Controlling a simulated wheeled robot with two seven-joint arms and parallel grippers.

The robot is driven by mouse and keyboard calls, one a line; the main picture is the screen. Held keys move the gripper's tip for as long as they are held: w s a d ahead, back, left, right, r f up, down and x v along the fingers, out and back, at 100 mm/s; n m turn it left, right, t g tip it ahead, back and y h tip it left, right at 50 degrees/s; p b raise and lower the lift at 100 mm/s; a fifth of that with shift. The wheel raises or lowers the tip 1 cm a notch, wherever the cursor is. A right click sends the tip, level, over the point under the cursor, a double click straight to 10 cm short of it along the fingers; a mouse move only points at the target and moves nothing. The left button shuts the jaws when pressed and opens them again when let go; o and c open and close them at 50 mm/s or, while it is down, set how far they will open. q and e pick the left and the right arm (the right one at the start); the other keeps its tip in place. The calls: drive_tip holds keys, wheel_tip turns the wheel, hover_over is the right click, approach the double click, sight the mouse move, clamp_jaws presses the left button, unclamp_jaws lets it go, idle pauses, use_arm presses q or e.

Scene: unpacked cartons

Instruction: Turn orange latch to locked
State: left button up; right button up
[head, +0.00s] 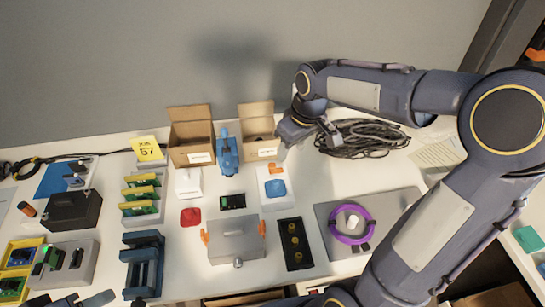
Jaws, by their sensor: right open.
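A grey box (236,246) sits at the front middle of the table. It has an orange latch (205,238) on its left side and another orange latch (262,227) on its right side, with a round knob at its front. A small orange piece (276,169) also shows on a white plate (265,196) with a blue pad. I cannot tell whether any latch is locked. My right gripper (301,140) is open above the table, just right of the cartons and apart from the grey box. Dark parts at the bottom left may be my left gripper (82,301); its jaws are unclear.
Two open cartons (191,139) (257,129) stand at the back, with a blue device (227,155) between them. A cable coil (360,138) lies right of my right gripper. A purple ring (350,239) lies on a grey plate. A black block (293,247) stands right of the box.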

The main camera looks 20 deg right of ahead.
drive_tip(key=w+f+n+g+p, duration=0.1)
drive_tip(key=w+f, duration=0.3)
drive_tip(key=w, duration=0.3)
drive_tip(key=n+g+h, duration=0.1)
drive_tip(key=n, duration=0.1)
hover_over(272, 165)
wheel_tip(272, 165, down, 6)
drive_tip(key=shift+r+p, duration=0.1)
drive_tip(key=shift+p, duration=0.3)
wheel_tip(272, 165, down, 8)
drive_tip(key=shift+p, duration=0.7)
drive_tip(key=c, duration=1)
